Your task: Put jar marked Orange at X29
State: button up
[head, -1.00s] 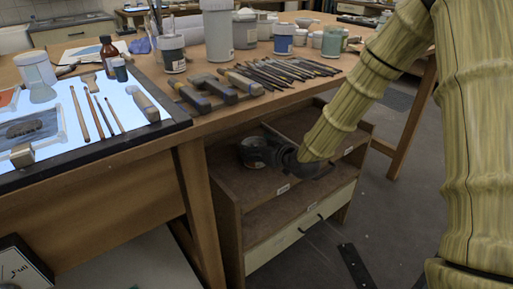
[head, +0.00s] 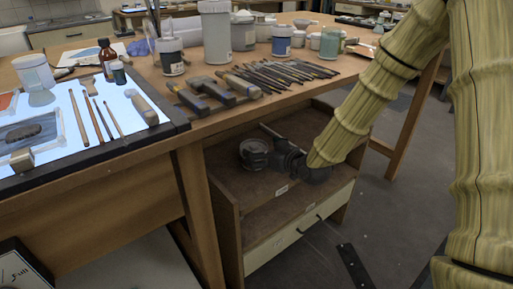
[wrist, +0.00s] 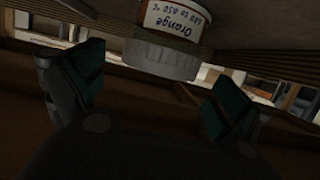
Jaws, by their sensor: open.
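The jar marked Orange (wrist: 172,35) shows upside down in the wrist view, with its pale lid towards my gripper and its label readable. In the head view the jar (head: 253,153) stands on the shelf of the low wooden cabinet, at the left. My gripper (wrist: 157,92) is open, with a dark green pad on each side and empty space between. The jar lies ahead of the pads, apart from them. In the head view my gripper (head: 278,157) is just right of the jar. X29 cannot be read on any label.
The cabinet (head: 228,205) has a raised side wall, a divider and small white shelf labels (head: 281,190), too small to read. The workbench (head: 190,160) overhangs at the left, with brushes, tools and jars on top. Shelf space lies in front of the jar.

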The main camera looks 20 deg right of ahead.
jog(key=p+v, duration=0.1)
jog(key=v, duration=0.7)
jog(key=shift+s, duration=0.1)
